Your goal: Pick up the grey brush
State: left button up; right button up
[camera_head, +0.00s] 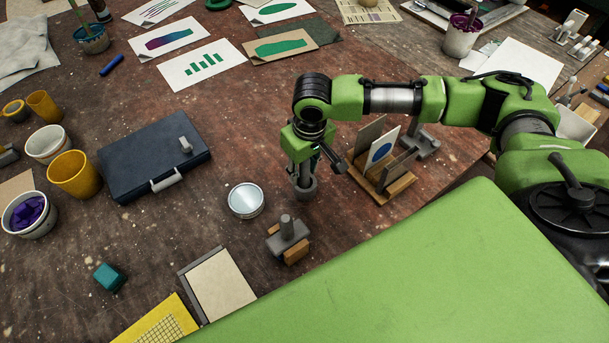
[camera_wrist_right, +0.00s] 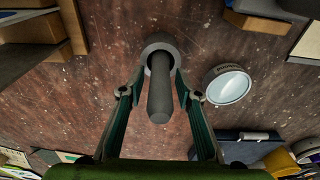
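The grey brush (camera_head: 306,190) stands upright on the table, with a round grey base and a thick handle. In the right wrist view its handle (camera_wrist_right: 160,95) points toward the camera. My right gripper (camera_head: 308,165) is directly above it, pointing down. In the wrist view, the right gripper's fingers (camera_wrist_right: 161,80) are open on either side of the handle, with gaps visible. In the head view the gripper hides most of the handle. My left gripper is not in view.
A round silver-topped tin (camera_head: 246,200) is close left of the brush, and a wooden rack with cards (camera_head: 383,185) close right. A grey-and-wood block with a knob (camera_head: 288,238) stands in front. A dark blue case (camera_head: 150,158) lies further left.

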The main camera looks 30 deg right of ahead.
grip_shut()
notch_tip(320, 180, up, 10)
jog(key=shift+r+b, duration=0.1)
jog(key=shift+b, duration=0.75)
